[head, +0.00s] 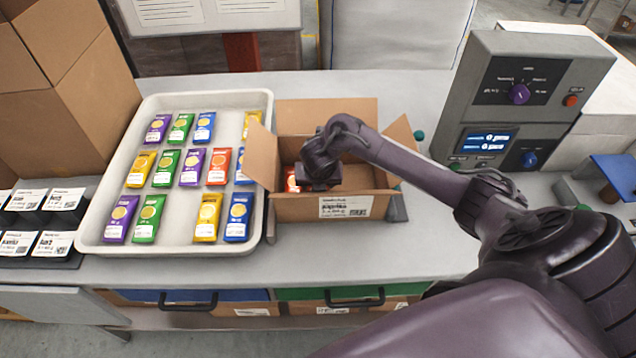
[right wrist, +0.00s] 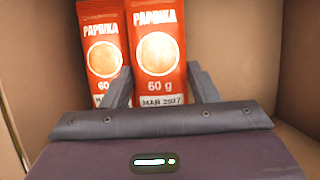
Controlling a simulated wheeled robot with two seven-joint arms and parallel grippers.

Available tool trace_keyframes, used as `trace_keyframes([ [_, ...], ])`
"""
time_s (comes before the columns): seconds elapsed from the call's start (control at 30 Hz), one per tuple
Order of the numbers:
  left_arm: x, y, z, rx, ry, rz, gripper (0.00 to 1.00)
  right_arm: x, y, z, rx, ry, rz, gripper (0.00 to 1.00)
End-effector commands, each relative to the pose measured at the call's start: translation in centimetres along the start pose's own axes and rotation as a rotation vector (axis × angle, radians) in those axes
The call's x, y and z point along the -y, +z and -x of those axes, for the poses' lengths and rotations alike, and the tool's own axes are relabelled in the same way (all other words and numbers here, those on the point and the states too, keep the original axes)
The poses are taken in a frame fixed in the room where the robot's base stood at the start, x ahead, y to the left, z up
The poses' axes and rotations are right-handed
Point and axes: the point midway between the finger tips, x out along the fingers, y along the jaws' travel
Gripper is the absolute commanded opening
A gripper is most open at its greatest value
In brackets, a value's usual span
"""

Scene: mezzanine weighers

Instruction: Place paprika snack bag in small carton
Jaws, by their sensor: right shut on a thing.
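The small carton (head: 290,209) stands open on the bench with its flaps spread and a label on its front. My right gripper (head: 318,180) reaches down inside it. In the right wrist view the gripper (right wrist: 162,90) is shut on a red paprika snack bag (right wrist: 158,50) marked 60 g, with a finger on each side. A second red paprika bag (right wrist: 101,45) is inside the carton, just left of the held one and partly behind the left finger. In the head view a bit of red bag (head: 292,180) shows left of the gripper. My left gripper is not in view.
A white tray (head: 87,240) left of the carton holds several purple, green, blue, yellow and red bags. A grey weigher (head: 470,100) with knobs and a display stands right of the carton. Large cardboard boxes (head: 60,100) and labelled black bins (head: 40,220) are at the left.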

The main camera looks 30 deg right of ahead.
Motion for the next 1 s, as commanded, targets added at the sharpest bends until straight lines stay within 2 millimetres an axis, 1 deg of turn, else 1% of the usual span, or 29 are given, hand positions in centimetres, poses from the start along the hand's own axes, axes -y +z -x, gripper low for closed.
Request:
trace_keyframes([
  [0.03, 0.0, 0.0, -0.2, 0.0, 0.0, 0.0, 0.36, 0.0, -0.4, -0.4, -0.005, -0.002, 0.003, 0.31],
  [0.1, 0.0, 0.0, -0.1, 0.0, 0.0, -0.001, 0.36, 0.0, -0.4, -0.3, -0.006, -0.002, 0.003, 0.31],
  [0.13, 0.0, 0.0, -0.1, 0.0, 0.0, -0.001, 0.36, 0.0, -0.4, -0.3, -0.007, -0.002, 0.004, 0.55],
  [0.3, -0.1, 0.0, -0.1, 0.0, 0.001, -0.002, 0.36, 0.0, -0.6, -0.4, -0.01, -0.002, 0.006, 0.76],
  [0.53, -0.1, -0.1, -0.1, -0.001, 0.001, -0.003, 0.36, 0.0, -0.8, -0.4, -0.014, -0.003, 0.009, 0.76],
  [0.67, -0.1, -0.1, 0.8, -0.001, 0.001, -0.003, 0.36, 0.0, -0.5, 0.5, -0.015, -0.002, 0.01, 0.76],
  [0.7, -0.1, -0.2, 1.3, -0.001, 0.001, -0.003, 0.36, 0.0, -0.2, 1.0, -0.015, -0.002, 0.01, 0.76],
  [0.77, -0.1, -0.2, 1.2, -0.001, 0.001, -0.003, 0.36, -0.1, -0.2, 1.9, -0.012, 0.001, 0.012, 0.76],
  [0.93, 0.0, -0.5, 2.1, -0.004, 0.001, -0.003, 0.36, -0.1, 0.2, 6.0, -0.005, 0.002, 0.01, 0.76],
  [1.0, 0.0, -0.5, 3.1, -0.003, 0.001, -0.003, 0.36, -0.1, 0.4, 8.0, -0.003, 0.001, 0.01, 0.76],
])
